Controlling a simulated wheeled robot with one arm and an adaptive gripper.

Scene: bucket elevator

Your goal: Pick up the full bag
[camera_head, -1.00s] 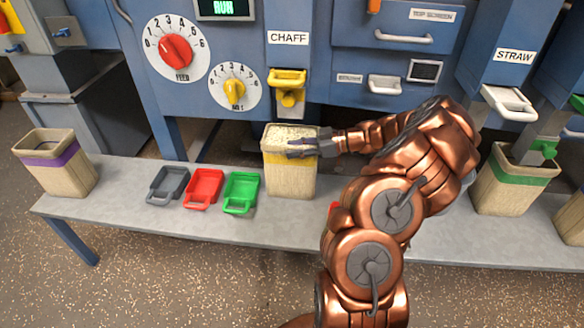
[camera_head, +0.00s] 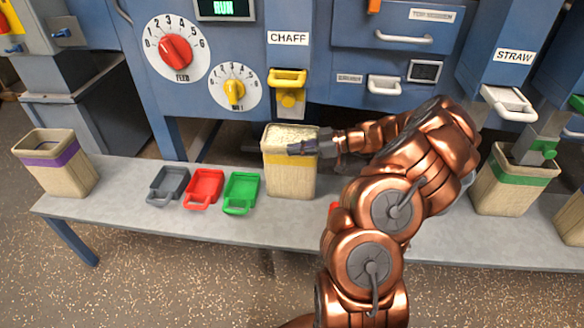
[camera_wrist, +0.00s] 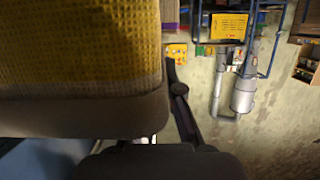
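The full bag (camera_head: 291,178) is a beige woven bag with a yellow band. It stands upright on the bench under the CHAFF label, filled to near its rim with pale chaff. My gripper (camera_head: 303,148) reaches in from the right, its fingers drawn together on the bag's upper wall near the rim. In the wrist view the bag (camera_wrist: 80,60) fills the left side, close up. One dark finger (camera_wrist: 178,95) lies along its edge; the other finger is hidden by the bag.
Grey (camera_head: 168,185), red (camera_head: 203,188) and green (camera_head: 241,192) trays lie left of the bag. A purple-banded bag (camera_head: 62,175) stands at the bench's left end, a green-banded bag (camera_head: 510,190) at right. A yellow-handled chute (camera_head: 288,90) is above the full bag.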

